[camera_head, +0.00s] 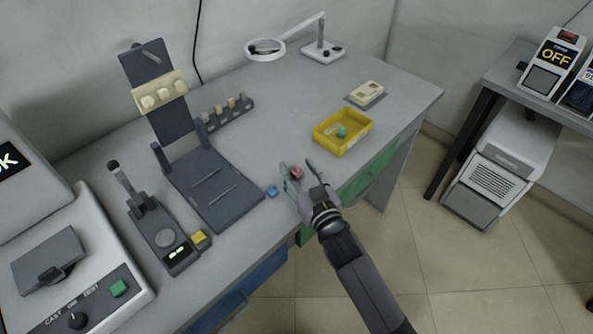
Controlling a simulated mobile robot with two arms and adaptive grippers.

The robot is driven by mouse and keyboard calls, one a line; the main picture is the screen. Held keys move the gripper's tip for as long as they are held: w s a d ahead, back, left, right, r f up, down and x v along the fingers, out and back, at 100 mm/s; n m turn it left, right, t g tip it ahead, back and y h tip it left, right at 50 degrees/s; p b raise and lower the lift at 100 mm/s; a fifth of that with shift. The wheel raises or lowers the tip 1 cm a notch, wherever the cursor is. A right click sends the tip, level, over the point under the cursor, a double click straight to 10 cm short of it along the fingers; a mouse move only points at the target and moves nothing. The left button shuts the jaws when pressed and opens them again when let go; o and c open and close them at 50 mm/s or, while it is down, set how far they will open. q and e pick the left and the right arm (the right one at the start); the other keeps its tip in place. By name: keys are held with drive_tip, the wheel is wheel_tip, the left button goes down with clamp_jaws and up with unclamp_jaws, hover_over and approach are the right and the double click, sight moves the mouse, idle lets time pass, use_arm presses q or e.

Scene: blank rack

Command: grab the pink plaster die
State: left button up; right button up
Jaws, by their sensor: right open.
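The pink plaster die (297,172) is a small block on the grey bench top near its front edge. My right gripper (304,171) comes in from the lower right, and its open fingers are on either side of the die in this view. Whether a finger touches the die cannot be told. A small blue block (272,191) lies on the bench just left of the gripper. My left gripper does not show.
A yellow tray (358,143) with a green block (342,132) stands to the right. A dark rack fixture (211,188) stands left, with a yellow block (200,238) near it. A magnifier lamp (322,52) stands at the back. Bare bench lies behind the die.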

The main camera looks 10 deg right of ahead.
drive_tip(key=shift+c, duration=0.3)
drive_tip(key=c, duration=1)
drive_tip(key=shift+r, duration=0.1)
drive_tip(key=shift+c, duration=0.2)
